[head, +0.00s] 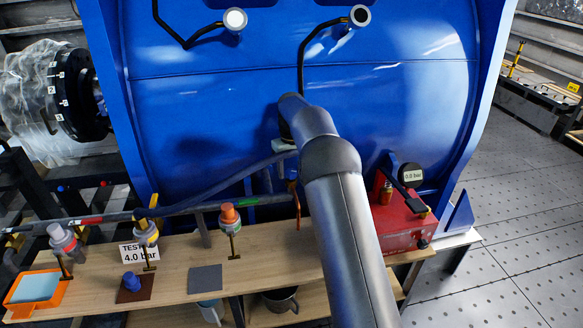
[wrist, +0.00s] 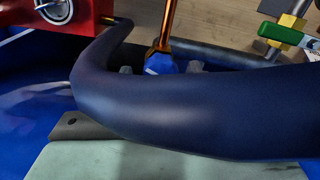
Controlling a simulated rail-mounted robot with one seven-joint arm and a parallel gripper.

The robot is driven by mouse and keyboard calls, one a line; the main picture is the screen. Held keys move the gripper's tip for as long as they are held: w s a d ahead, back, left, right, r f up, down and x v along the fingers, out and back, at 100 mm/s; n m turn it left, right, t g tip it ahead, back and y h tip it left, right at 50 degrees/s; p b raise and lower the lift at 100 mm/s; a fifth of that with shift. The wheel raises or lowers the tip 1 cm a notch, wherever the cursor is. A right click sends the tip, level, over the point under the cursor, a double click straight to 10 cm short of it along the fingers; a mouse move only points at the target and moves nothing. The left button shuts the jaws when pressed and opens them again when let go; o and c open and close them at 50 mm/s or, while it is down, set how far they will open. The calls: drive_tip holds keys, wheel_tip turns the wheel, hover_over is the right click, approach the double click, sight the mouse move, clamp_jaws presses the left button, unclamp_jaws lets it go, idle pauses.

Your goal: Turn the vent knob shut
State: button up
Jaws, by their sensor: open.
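A red pump box (head: 400,222) stands at the right end of the bench in the head view. A small dark knob (head: 422,243) sits on its front; I cannot tell for sure that this is the vent knob. Part of a red box (wrist: 85,18) shows at the top left of the wrist view, with a round silver-rimmed fitting on it. My gripper (wrist: 160,69) is open; its grey fingertips show on either side of a blue piece beneath an orange rod. A thick dark-blue hose hides most of the fingers. In the head view my arm hides much of the gripper.
A large blue tank fills the back. The dark-blue hose (wrist: 190,110) crosses close before the wrist camera. A green-handled valve (wrist: 280,34) is at upper right. A gauge (head: 411,174) reads 0.0 bar. Several valves (head: 229,215) line the pipe above the wooden bench (head: 265,272).

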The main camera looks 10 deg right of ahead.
drive_tip(key=c, duration=1)
drive_tip(key=shift+o, duration=0.2)
drive_tip(key=shift+m, duration=0.4)
drive_tip(key=shift+m+p, duration=0.55)
drive_tip(key=shift+m, duration=0.45)
drive_tip(key=m+p, duration=0.1)
drive_tip(key=m, duration=0.2)
drive_tip(key=shift+m, duration=0.3)
drive_tip(key=m, duration=0.3)
drive_tip(key=shift+a+m+p, duration=0.1)
drive_tip(key=shift+m+p, duration=0.2)
drive_tip(key=shift+w+m, duration=0.1)
drive_tip(key=shift+m, duration=1.5)
